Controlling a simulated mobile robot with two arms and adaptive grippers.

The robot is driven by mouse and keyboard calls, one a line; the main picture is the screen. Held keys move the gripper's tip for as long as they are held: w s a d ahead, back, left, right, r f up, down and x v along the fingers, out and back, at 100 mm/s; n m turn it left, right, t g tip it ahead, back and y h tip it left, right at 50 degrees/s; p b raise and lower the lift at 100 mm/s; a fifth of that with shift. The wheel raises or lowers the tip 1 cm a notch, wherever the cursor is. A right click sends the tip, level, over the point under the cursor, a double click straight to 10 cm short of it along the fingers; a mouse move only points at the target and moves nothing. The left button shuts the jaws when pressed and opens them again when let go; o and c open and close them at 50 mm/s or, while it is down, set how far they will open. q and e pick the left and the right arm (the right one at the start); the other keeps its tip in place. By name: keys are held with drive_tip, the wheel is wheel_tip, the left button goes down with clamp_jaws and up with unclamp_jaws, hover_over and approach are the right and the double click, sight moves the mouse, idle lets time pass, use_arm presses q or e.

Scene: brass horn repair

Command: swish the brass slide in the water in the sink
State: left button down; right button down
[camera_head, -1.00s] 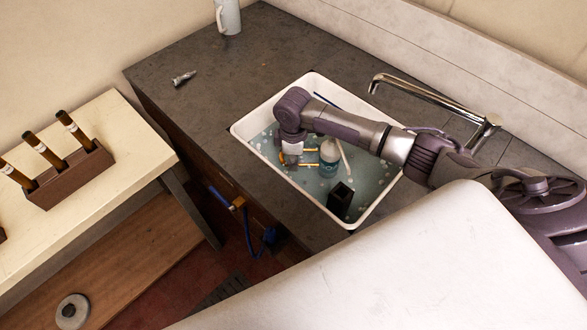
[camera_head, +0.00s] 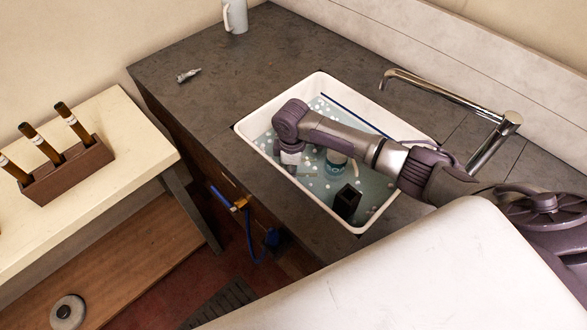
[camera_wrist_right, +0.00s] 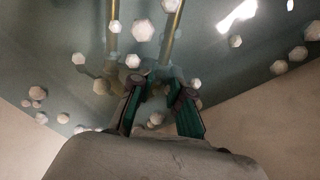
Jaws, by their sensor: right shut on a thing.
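The white sink (camera_head: 262,160) is set in the dark counter and holds bluish water with white bubbles. My right gripper (camera_head: 291,163) points down into the left part of the sink. It is shut on the brass slide (camera_head: 306,175), whose tubes look dim, at or under the water surface. In the right wrist view, two parallel brass tubes (camera_wrist_right: 173,35) run away from the fingertips (camera_wrist_right: 160,92) among floating bubbles. My left gripper is out of view.
A blue rod (camera_head: 350,114) lies by the far side. A chrome faucet (camera_head: 440,92) reaches over the back. A mug (camera_head: 236,16) and small metal piece (camera_head: 188,75) are on the counter.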

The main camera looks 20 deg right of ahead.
idle(0.3)
drive_tip(key=shift+s+d+r+p, duration=0.1)
drive_tip(key=shift+s+p, duration=0.2)
drive_tip(key=shift+p, duration=0.2)
drive_tip(key=shift+s+d+p, duration=0.2)
drive_tip(key=shift+s+p, duration=0.3)
drive_tip(key=shift+s, duration=0.1)
drive_tip(key=shift+s+d+p, duration=0.2)
drive_tip(key=shift+s+p, duration=0.3)
drive_tip(key=shift+s, duration=0.05)
drive_tip(key=shift+w+a, duration=0.1)
drive_tip(key=shift+w, duration=0.15)
drive_tip(key=shift+w+a+b, duration=0.25)
drive_tip(key=shift+w+b, duration=0.2)
drive_tip(key=shift+w, duration=0.2)
drive_tip(key=shift+w+a+b, duration=0.2)
drive_tip(key=shift+w+b, duration=0.25)
drive_tip(key=shift+w, duration=0.15)
drive_tip(key=shift+s, duration=0.1)
drive_tip(key=shift+s+d+p, duration=0.25)
drive_tip(key=shift+s+p, duration=0.35)
drive_tip(key=shift+p, duration=0.1)
drive_tip(key=shift+s+d+p, duration=0.25)
drive_tip(key=shift+s+p, duration=0.35)
drive_tip(key=shift+p, duration=0.1)
drive_tip(key=shift+s, duration=0.2)
